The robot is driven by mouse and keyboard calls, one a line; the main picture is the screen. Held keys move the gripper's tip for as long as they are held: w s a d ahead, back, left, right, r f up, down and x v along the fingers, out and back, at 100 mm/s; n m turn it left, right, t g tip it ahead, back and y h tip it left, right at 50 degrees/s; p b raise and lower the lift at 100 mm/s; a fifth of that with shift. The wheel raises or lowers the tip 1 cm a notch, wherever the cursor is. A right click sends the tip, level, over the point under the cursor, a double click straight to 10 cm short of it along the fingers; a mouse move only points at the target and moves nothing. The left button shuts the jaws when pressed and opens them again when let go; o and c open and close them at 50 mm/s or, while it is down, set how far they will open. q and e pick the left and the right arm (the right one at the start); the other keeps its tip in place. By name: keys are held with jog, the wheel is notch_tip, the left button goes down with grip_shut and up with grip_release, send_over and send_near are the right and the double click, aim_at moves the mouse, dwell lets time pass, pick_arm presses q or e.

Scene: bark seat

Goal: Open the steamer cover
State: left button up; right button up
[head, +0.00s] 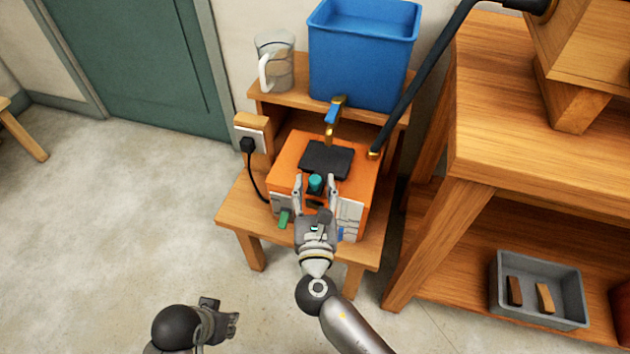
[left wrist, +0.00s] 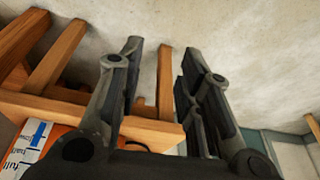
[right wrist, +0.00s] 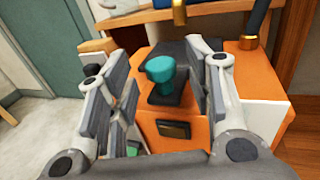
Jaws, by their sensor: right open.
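The steamer is an orange box (head: 288,155) on a low wooden table, with a black cover (head: 327,160) on its top. A teal knob (head: 315,184) stands at the cover's front side; it also shows in the right wrist view (right wrist: 160,70), on a black base. My right gripper (head: 314,184) is open, its fingers on either side of the knob in the head view, with gaps between them and the knob. My left gripper (head: 235,325) is low over the floor, away from the steamer; its fingers stand apart and empty in the left wrist view (left wrist: 165,75).
A blue tank (head: 362,60) and a clear jug (head: 275,62) stand on the raised shelf behind the steamer. A brass tap (head: 331,125) and a dark pipe (head: 425,70) are close behind the cover. A wooden workbench (head: 540,130) bounds the right side.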

jog(key=shift+w, duration=1.2)
grip_shut()
